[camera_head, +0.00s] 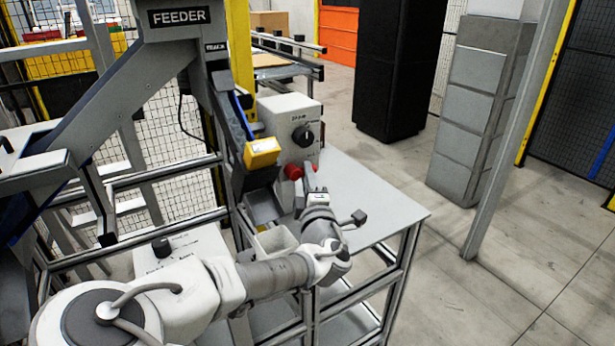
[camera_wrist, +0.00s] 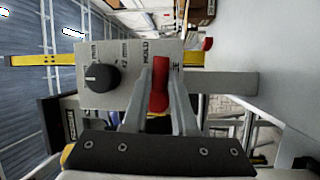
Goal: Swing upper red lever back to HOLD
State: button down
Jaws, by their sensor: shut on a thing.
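The red lever (camera_wrist: 160,84) stands between the two fingers of my gripper (camera_wrist: 163,100) in the wrist view, with the fingers closed on its sides. Behind it is a pale panel (camera_wrist: 98,60) with a black round knob (camera_wrist: 99,77) and printed marks. The word HOLD (camera_wrist: 146,52) shows beside the lever's far end. In the head view my gripper (camera_head: 312,190) is at the front of the pale control box (camera_head: 285,112), close to a red part (camera_head: 293,171). My wrist hides most of the lever there.
A yellow block (camera_head: 262,152) sits just left of the control box, by the FEEDER frame (camera_head: 140,95). A grey table (camera_head: 370,200) is clear to the right. A pale open bin (camera_head: 275,240) is beside my forearm. A second red part (camera_wrist: 208,43) shows in the wrist view.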

jog(key=shift+r+n+t+y+b, duration=0.15)
jog(key=shift+n+t+y+b, duration=0.15)
jog(key=shift+n, duration=0.3)
jog(key=c, duration=0.7)
grip_release()
